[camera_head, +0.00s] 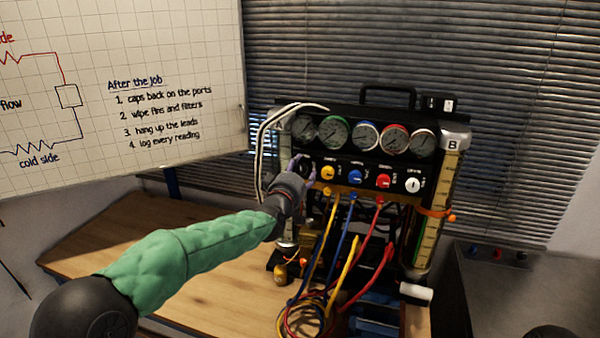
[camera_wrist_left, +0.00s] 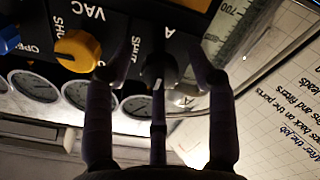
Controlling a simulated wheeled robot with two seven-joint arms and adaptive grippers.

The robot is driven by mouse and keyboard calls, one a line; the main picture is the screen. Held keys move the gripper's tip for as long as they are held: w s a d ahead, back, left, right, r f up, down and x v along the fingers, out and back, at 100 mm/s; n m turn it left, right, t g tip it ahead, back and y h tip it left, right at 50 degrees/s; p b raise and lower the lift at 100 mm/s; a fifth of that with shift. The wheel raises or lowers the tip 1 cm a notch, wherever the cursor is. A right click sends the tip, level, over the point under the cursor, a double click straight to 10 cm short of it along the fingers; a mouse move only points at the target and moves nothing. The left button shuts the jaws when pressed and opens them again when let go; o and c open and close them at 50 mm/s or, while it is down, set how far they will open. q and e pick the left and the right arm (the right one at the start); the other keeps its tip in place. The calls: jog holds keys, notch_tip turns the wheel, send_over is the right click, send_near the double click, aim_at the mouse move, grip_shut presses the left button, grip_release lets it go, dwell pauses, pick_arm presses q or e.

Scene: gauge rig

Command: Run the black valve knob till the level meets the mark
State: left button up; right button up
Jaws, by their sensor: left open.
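The black valve knob (camera_wrist_left: 158,72) shows in the wrist view, with a pale pointer line, by a "SHUT" label. My left gripper (camera_wrist_left: 160,75) is open, its fingers spread around the knob; I cannot tell whether they touch it. In the head view my left gripper (camera_head: 303,170) is at the left end of the panel and largely hides the knob. A scaled tube (camera_wrist_left: 236,28) stands beside the knob in the wrist view; its level does not show clearly. Tube B (camera_head: 447,182) at the right carries an orange band (camera_head: 434,212). My right gripper is not in view.
Yellow (camera_head: 327,172), blue (camera_head: 355,175), red (camera_head: 383,181) and white (camera_head: 412,185) knobs line the panel below several gauges (camera_head: 365,136). Coloured hoses (camera_head: 345,270) hang in front and coil on the wooden bench (camera_head: 215,285). A whiteboard (camera_head: 190,130) stands behind, left.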

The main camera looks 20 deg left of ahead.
pick_arm(q)
grip_shut()
jog(key=m+p, duration=0.2)
jog(key=m, duration=0.2)
jog(key=shift+m, duration=0.3)
jog(key=m+p, duration=0.1)
jog(key=m, duration=0.3)
jog(key=shift+m+p, duration=0.3)
jog(key=shift+p, duration=0.1)
jog(key=m+p, duration=0.1)
jog(key=m, duration=0.3)
jog(key=shift+f+p, duration=0.1)
jog(key=shift+p, duration=0.3)
jog(key=shift+m+p, duration=0.65)
jog(key=shift+m, duration=1.75)
